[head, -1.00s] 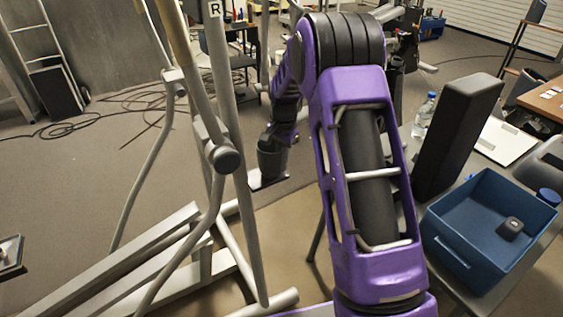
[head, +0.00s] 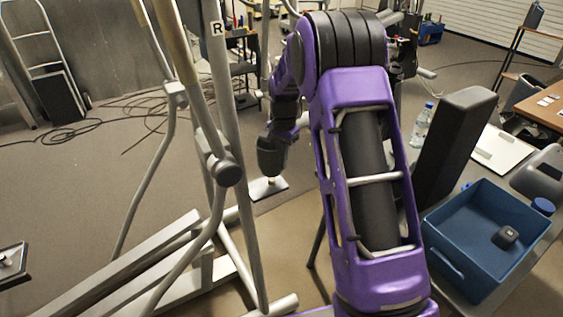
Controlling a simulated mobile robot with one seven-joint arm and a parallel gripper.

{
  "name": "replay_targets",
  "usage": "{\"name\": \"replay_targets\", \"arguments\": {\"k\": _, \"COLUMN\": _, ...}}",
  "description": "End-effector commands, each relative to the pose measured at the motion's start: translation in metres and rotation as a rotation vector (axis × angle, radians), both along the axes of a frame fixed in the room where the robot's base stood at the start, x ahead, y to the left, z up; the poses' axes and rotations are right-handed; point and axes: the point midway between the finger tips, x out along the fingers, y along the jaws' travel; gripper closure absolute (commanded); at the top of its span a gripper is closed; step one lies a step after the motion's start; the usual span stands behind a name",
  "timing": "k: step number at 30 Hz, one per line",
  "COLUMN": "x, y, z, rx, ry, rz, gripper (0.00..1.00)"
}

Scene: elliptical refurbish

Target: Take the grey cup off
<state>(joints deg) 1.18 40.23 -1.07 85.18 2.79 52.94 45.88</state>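A round dark grey cap (head: 229,172) sits on the pivot joint of the elliptical trainer (head: 217,110), left of my arm. It is the only cup-like grey part I can make out, and I cannot tell if it is loose. My purple arm fills the middle of the head view and bends over to its dark lower end, where my gripper (head: 270,180) hangs right of the cap, apart from it in the picture. The fingers are too small and unclear to tell open from shut. A pale flat plate shows just below that end.
A blue bin (head: 447,262) with a small black object (head: 505,237) inside stands on a table at right. A tall black block (head: 452,148), a bottle (head: 421,125) and a white sheet (head: 502,148) are near it. Cables (head: 70,133) lie on the left floor.

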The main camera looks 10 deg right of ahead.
Motion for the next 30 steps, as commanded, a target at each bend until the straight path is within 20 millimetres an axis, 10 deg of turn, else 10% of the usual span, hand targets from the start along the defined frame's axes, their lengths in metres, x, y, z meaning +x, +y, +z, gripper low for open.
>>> {"name": "replay_targets", "arguments": {"k": 30, "x": -0.02, "y": 0.003, "z": 0.028, "rx": 0.0, "ry": 0.002, "rz": 0.164, "gripper": 1.0}}
